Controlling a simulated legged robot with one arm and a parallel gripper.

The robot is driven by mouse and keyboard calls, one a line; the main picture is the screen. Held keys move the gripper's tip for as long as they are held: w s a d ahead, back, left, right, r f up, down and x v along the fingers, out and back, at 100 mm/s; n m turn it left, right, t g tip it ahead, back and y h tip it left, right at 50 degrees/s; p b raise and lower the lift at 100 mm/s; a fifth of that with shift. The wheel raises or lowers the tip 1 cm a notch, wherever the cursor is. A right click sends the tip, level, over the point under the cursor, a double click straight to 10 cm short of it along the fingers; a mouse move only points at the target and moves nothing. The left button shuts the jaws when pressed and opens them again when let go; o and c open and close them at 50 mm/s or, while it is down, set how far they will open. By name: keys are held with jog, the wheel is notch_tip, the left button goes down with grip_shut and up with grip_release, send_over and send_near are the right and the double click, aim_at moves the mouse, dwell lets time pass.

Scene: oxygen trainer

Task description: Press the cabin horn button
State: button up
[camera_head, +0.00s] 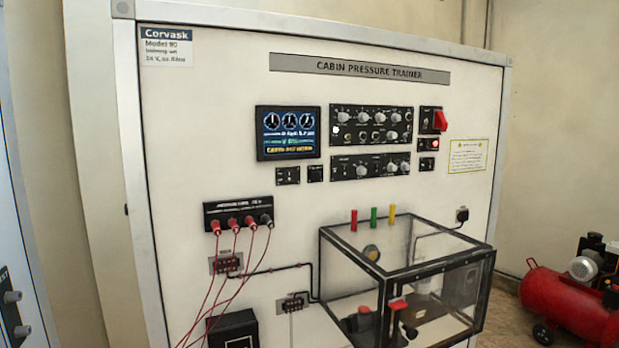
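The white trainer panel (200,110) titled "CABIN PRESSURE TRAINER" faces me, tilted slightly in the picture. I cannot tell which control is the cabin horn button, because the labels are too small to read. Small black modules (287,175) sit below the lit display (288,132). Another small module with a red light (429,144) sits on the right, under a red switch (440,121). A further small black module (426,164) is below that light. My gripper is not in view, and nothing is seen touching the panel.
Two black knob panels (371,126) sit mid-panel. Red and black leads hang from a terminal block (238,214) at lower left. A clear, dark-framed box (405,270) juts out at lower right. A red compressor (570,300) stands on the floor at right.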

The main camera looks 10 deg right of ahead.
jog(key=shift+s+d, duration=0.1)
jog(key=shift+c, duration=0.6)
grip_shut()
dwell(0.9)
